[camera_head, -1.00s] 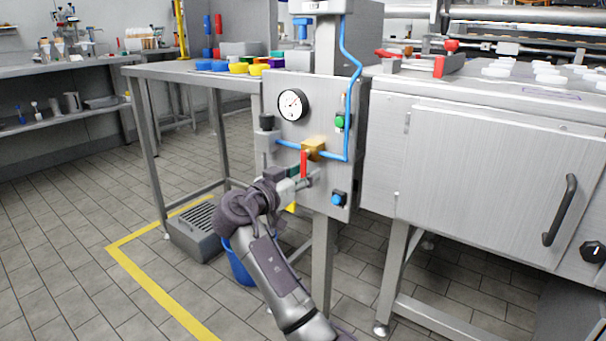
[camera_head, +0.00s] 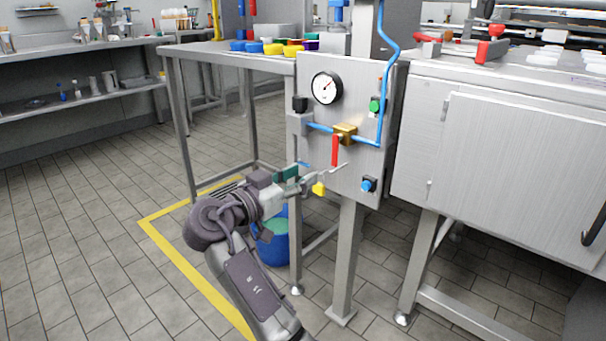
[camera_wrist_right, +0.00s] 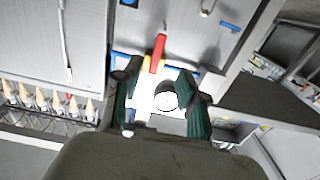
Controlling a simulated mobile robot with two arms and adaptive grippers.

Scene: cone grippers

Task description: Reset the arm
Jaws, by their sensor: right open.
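My right arm comes up from the bottom of the head view. Its gripper (camera_head: 325,173) is open and empty, at the lower front of the grey panel (camera_head: 350,105). The red valve lever (camera_head: 335,150) hangs straight down from the brass valve (camera_head: 345,133), just above the fingertips. I cannot tell whether a fingertip touches it. In the right wrist view the green-padded fingers (camera_wrist_right: 160,95) stand apart, with the white gauge (camera_wrist_right: 165,96) seen between them and the red lever (camera_wrist_right: 158,53) beyond. My left gripper is not in view.
A blue bucket (camera_head: 272,248) stands on the floor behind my arm. A steel cabinet (camera_head: 500,160) is on the right and a steel table (camera_head: 215,53) with colored bowls is behind. Blue pipe (camera_head: 386,80) and a blue button (camera_head: 368,185) are on the panel. Floor at left is clear.

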